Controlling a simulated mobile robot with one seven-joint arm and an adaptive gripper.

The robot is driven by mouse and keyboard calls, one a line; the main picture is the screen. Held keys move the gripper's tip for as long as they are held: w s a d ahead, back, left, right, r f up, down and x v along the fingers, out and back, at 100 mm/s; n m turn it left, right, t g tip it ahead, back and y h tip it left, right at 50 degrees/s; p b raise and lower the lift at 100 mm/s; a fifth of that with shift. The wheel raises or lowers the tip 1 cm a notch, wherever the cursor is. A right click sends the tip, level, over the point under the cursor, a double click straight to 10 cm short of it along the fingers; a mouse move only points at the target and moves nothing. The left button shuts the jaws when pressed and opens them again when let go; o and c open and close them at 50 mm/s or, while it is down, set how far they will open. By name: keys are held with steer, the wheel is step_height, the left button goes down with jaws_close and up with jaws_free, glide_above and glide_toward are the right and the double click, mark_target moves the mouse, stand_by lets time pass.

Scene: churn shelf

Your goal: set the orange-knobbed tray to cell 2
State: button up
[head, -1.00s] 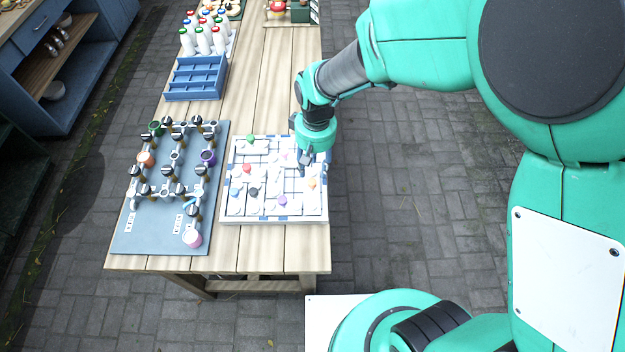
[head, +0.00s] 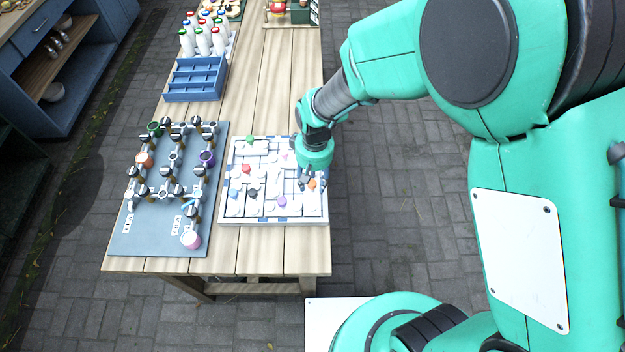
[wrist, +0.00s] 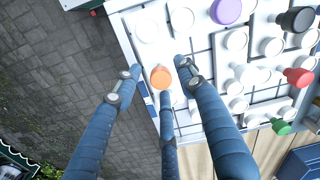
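The orange knob (head: 312,184) stands at the right side of the white puzzle board (head: 232,219), on a white tray (head: 311,200). In the wrist view the orange knob (wrist: 160,77) shows between my spread fingers. My gripper (head: 308,176) is low over the board's right edge, pointing down. In the wrist view my gripper (wrist: 154,74) is open, with one finger left of the knob, one right, and one just below it in the picture. I cannot tell whether any finger touches the knob. Cell markings are too small to read.
Other knobs stand close by: purple (head: 282,201), black (head: 253,193), red (head: 247,169) and green (head: 250,140). A grey valve panel (head: 150,236) lies left of the board. A blue crate (head: 195,80) and several white bottles (head: 203,42) stand farther back. Table space behind the board is clear.

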jaws_close()
steer(key=shift+w+p, duration=0.3)
steer(key=shift+w, duration=2.75)
steer(key=shift+o, duration=1)
jaws_free()
steer(key=shift+r, duration=0.1)
step_height(320, 180, up, 12)
steer(key=shift+d, duration=0.15)
steer(key=shift+w, duration=0.1)
